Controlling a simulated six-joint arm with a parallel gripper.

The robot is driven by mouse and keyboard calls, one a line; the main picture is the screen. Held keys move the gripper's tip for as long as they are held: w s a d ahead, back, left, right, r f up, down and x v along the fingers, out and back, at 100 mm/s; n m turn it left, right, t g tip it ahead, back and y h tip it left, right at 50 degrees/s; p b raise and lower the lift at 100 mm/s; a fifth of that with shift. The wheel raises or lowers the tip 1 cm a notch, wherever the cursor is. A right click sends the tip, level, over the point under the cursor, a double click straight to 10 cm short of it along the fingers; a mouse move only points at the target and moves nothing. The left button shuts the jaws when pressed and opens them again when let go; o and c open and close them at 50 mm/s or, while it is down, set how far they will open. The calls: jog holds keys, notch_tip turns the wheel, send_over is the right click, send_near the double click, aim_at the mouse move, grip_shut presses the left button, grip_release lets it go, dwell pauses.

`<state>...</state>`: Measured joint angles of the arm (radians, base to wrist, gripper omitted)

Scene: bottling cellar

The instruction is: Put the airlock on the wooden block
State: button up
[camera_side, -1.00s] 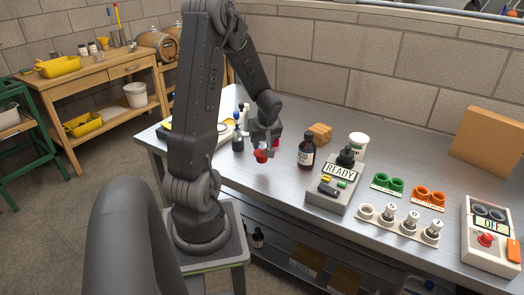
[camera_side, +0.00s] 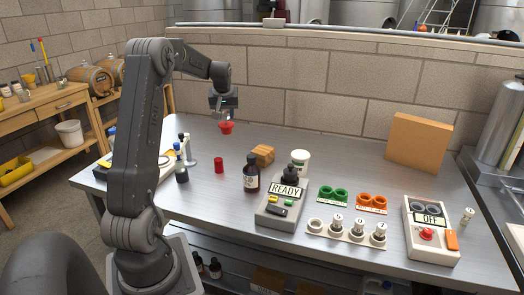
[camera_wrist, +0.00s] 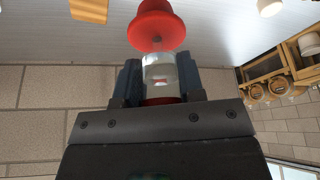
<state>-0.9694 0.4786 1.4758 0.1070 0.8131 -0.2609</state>
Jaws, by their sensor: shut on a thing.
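The airlock (camera_wrist: 160,72) has a clear cylindrical body and a flared red bung. My gripper (camera_wrist: 160,85) is shut on the clear body, and the red bung sticks out past the fingertips. In the side view my gripper (camera_side: 224,113) holds the airlock (camera_side: 226,128) in the air, above the back of the table, with the red end down. The wooden block (camera_side: 262,154) lies on the table below and to the right of the airlock, clear of it. It also shows in the wrist view (camera_wrist: 89,10), cut by the top edge.
A brown bottle (camera_side: 251,178) and a white tub (camera_side: 300,161) stand near the block, with the READY device (camera_side: 284,203) in front. A small red piece (camera_side: 219,165) stands left of the bottle.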

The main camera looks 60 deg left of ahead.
jog(key=shift+w+a+r+m, duration=0.3)
jog(key=shift+w+a+m, duration=0.1)
jog(key=shift+w+a, duration=0.25)
send_over(260, 153)
notch_tip(260, 153, down, 7)
jog(key=shift+w+a+f, duration=0.1)
jog(key=shift+w+f, duration=0.05)
jog(key=shift+f, duration=1.75)
jog(key=shift+f, duration=0.1)
jog(key=o, duration=0.9)
